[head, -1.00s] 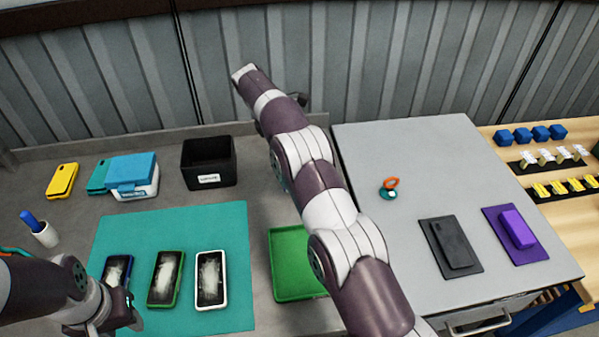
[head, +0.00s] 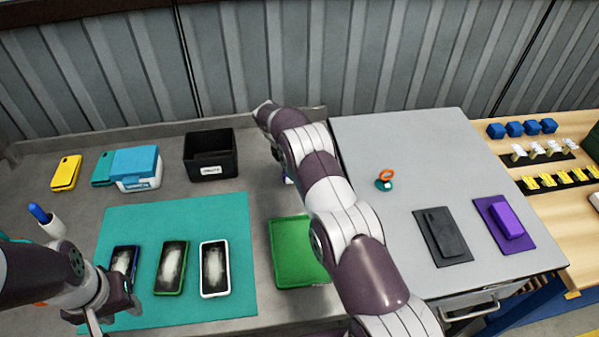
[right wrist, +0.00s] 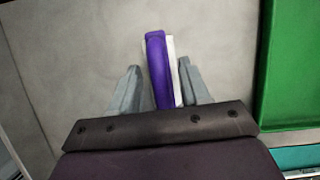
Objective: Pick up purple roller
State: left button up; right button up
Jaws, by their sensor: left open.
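The purple roller (right wrist: 157,65) stands out in the right wrist view as a long purple piece with a white part along its right side. It lies between the two fingers of my right gripper (right wrist: 158,75), which are spread around it with a visible gap on the left. My left gripper (head: 110,308) is open and empty over the teal mat's front left corner, close to the dark blue-edged phone (head: 123,262).
The green tray (head: 297,252) is close to the right arm. A black bin (head: 210,155) and a blue-lidded box (head: 137,168) stand at the back. Several phones lie on the teal mat (head: 215,310). A grey cabinet top (head: 400,140) holds black and purple pads.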

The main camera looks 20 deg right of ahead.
jog(key=shift+d, duration=0.1)
jog(key=shift+c, duration=0.8)
jog(key=shift+r, duration=0.1)
jog(key=shift+r, duration=0.2)
notch_tip(320, 180, up, 3)
jog(key=shift+f+b, duration=0.1)
jog(key=shift+b, duration=0.95)
jog(key=s+a+r+b, duration=0.1)
jog(key=s+r+b, duration=0.2)
jog(key=s+r, duration=0.4)
jog(key=s, duration=0.4)
jog(key=shift+s+r, duration=0.35)
